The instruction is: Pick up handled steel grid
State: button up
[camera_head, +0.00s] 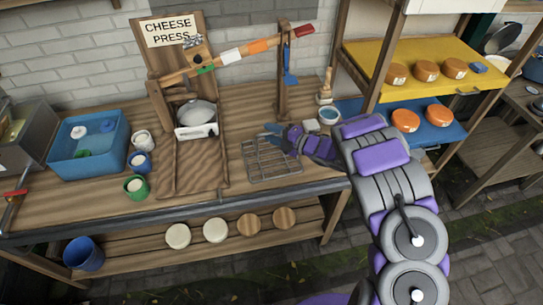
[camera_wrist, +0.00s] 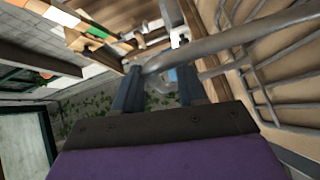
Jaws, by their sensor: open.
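The handled steel grid (camera_head: 268,163) lies on the wooden worktop, right of the cheese press, in the head view. In the wrist view its thick steel handle (camera_wrist: 240,38) crosses the upper right and curves toward the fingertips, with thin grid bars at the right. My gripper (camera_head: 273,129) is at the grid's upper right edge in the head view. In the wrist view my gripper (camera_wrist: 158,80) shows two dark fingers spread apart, with the handle's curved end close to them. I cannot tell if they touch it.
The cheese press (camera_head: 196,120) stands to the left, its striped lever (camera_head: 235,55) reaching above the grid. A blue bin (camera_head: 88,150) and small cups stand further left. A small bowl (camera_head: 327,116) and brush are behind my arm. Yellow shelf (camera_head: 420,52) with cheeses stands right.

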jog(key=shift+a, duration=0.35)
jog(key=shift+a, duration=0.1)
jog(key=shift+c, duration=0.6)
grip_shut()
jog(key=shift+f, duration=0.1)
dwell(0.4)
